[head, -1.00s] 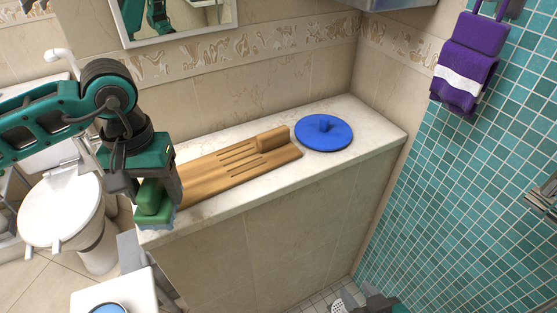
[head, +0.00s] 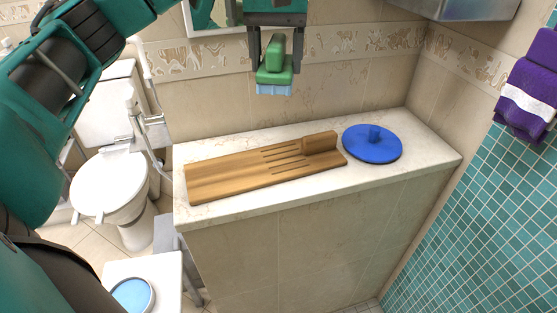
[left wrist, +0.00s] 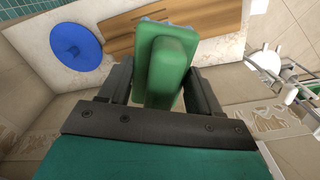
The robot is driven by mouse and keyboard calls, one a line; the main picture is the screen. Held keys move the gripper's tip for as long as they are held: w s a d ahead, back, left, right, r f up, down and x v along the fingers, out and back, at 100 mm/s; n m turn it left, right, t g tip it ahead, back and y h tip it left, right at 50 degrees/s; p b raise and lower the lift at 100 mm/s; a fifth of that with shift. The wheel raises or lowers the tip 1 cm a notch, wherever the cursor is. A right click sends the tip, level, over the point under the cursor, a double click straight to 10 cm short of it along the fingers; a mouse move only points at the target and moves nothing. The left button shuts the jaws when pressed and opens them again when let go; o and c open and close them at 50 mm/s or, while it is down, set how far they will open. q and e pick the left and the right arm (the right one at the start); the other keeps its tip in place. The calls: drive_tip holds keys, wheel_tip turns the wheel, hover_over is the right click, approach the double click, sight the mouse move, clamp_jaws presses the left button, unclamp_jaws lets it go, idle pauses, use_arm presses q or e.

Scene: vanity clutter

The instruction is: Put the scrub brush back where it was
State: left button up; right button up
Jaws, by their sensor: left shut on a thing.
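The scrub brush (head: 275,68) has a green body and handle with pale blue bristles pointing down. My left gripper (head: 276,50) is shut on its handle and holds it in the air, in front of the wall and above the counter in the picture. In the left wrist view the green brush (left wrist: 163,60) sits between the two dark fingers of my left gripper (left wrist: 165,85). A wooden board (head: 235,175) with slots and a raised block at its right end lies on the counter. My right gripper does not show.
The pale stone counter (head: 425,157) also bears a round blue lid-like disc with a knob (head: 371,145), right of the board. A toilet (head: 110,185) stands at left. A white stool (head: 170,275) with a blue round dish (head: 133,293) is at lower left. A purple towel (head: 525,100) hangs at right.

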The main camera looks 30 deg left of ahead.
use_arm(q)
wheel_tip(320, 180, down, 20)
drive_tip(key=shift+r, duration=0.25)
drive_tip(key=shift+f, duration=0.1)
drive_tip(key=o, duration=1)
drive_tip(key=shift+a, duration=0.1)
